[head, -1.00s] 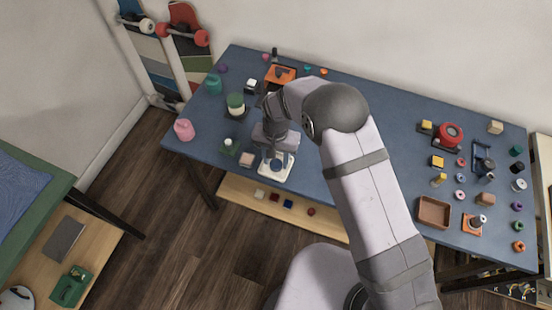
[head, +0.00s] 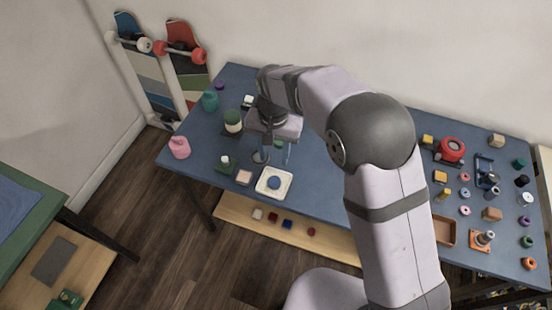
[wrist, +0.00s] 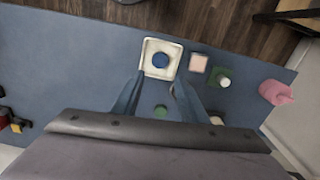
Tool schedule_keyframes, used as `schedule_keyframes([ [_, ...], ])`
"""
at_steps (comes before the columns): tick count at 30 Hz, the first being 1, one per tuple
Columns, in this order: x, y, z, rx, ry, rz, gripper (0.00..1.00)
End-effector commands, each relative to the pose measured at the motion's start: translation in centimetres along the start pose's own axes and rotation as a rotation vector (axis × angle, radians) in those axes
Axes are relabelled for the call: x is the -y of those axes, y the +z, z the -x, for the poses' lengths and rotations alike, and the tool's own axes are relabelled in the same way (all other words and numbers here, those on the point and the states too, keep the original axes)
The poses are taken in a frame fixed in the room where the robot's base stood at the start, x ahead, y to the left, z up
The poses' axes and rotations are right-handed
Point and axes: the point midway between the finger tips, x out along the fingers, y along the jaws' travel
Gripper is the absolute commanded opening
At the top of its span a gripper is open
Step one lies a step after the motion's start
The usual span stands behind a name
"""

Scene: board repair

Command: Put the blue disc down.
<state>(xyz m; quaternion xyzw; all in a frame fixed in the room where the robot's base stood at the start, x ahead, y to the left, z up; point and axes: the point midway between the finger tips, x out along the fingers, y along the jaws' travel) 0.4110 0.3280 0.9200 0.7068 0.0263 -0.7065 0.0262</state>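The blue disc (head: 273,183) lies flat in the white square tray (head: 262,190) near the front edge of the table. In the wrist view the disc (wrist: 160,60) is near the middle of the tray (wrist: 148,73). My gripper (head: 270,154) is behind the tray, apart from the disc. In the wrist view my gripper (wrist: 157,88) has its two fingers spread with nothing held between them. A small green round thing (wrist: 160,110) shows on the table beyond the fingers.
A pink block (head: 244,177), a green block with a white top (head: 225,164) and a pink container (head: 179,147) stand left of the tray. A green-and-white jar (head: 233,121) is behind them. Many small parts and a red round thing (head: 449,150) crowd the right side.

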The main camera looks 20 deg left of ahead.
Motion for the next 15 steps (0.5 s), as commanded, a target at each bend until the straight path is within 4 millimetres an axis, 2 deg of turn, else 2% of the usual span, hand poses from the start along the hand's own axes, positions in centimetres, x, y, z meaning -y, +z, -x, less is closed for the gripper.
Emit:
schedule_keyframes([
  [5, -0.2, 0.0, 0.1, 0.000, 0.000, -0.001, 0.39],
  [8, -1.3, -0.2, 0.4, 0.000, 0.000, -0.006, 0.39],
  [11, -4.1, -0.5, 1.1, -0.001, 0.000, -0.014, 0.39],
  [14, -8.6, -0.3, 2.0, -0.001, 0.000, -0.026, 0.39],
  [15, -10.7, -0.1, 2.4, -0.002, -0.001, -0.031, 0.39],
])
